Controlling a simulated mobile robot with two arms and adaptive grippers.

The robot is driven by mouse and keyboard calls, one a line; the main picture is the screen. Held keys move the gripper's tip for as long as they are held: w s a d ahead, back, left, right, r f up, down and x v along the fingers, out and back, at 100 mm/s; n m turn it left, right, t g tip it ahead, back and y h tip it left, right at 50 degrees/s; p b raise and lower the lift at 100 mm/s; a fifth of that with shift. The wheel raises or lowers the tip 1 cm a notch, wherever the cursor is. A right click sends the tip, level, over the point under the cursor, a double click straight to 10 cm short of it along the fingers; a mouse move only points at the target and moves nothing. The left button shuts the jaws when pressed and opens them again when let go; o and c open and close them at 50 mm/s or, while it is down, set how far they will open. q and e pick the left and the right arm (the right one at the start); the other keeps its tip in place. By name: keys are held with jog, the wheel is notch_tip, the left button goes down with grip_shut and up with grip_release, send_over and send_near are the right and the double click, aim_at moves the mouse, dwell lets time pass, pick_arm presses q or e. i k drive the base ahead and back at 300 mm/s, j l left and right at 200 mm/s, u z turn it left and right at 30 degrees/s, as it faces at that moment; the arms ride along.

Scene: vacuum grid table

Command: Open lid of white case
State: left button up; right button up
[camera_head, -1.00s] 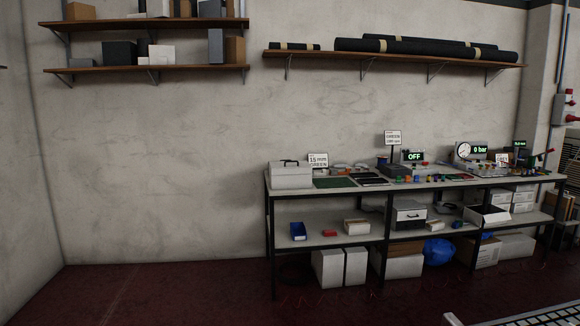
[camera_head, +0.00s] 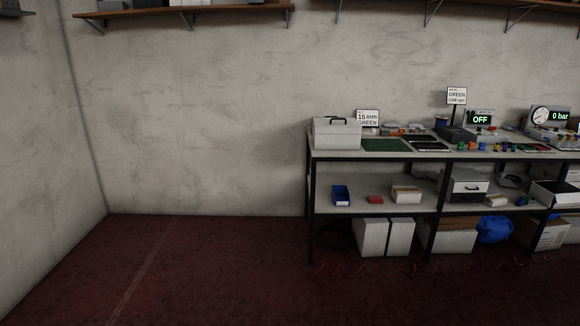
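A white case (camera_head: 337,134) with a dark handle on its lid stands at the left end of the workbench top (camera_head: 380,156). Its lid is shut. The bench is some distance ahead of me, to the right of the middle of the view. Neither of my grippers shows in the head view.
The lower shelf holds a blue bin (camera_head: 341,195) and a red block (camera_head: 375,199). White boxes (camera_head: 386,237) stand under the bench. The floor (camera_head: 200,270) in front and left is clear.

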aim_at(321, 125)
jog(key=i+z, duration=0.25)
jog(key=i, duration=1.55)
